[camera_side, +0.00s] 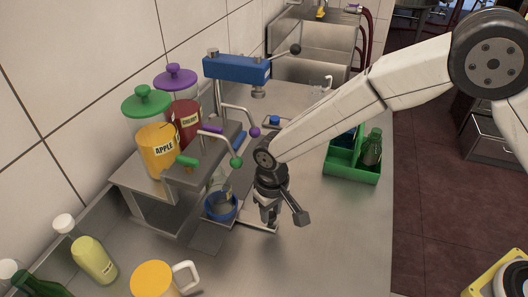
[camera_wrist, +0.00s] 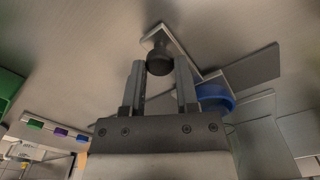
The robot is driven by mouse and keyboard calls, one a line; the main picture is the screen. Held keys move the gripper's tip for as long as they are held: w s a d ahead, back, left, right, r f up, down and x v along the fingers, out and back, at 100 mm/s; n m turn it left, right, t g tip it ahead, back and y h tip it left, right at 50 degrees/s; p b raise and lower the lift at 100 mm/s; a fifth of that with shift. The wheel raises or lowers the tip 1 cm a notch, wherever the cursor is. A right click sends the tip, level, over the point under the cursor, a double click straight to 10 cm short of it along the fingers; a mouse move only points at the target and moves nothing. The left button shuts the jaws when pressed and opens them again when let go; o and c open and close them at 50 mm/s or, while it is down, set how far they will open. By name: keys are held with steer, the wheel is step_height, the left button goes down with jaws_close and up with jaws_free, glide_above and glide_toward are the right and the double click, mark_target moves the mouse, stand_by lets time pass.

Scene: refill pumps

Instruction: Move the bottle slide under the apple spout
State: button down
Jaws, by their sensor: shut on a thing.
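The bottle slide is a blue round holder (camera_side: 221,208) on a metal plate, with a clear bottle (camera_side: 219,188) standing in it. My gripper (camera_side: 270,212) is at the near right end of the slide's metal arm. In the wrist view, my gripper (camera_wrist: 160,72) has its fingers around the slide's dark knob (camera_wrist: 159,54), and the blue holder (camera_wrist: 214,98) is to the right. The apple jar (camera_side: 157,148) is yellow with a green lid. The exact alignment of bottle and spout is unclear.
The red cherry jar (camera_side: 187,120) with a purple lid stands behind the apple jar. A blue capping press (camera_side: 237,67) is farther back. A green crate (camera_side: 350,165) with bottles stands right. A yellow mug (camera_side: 155,279) and juice bottle (camera_side: 93,257) are front left.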

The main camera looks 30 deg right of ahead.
steer(key=shift+s+a, duration=1.05)
stand_by(0.4)
steer(key=shift+c, duration=1.4)
jaws_free()
steer(key=shift+r, duration=0.1)
step_height(320, 180, up, 8)
steer(key=shift+f, duration=0.2)
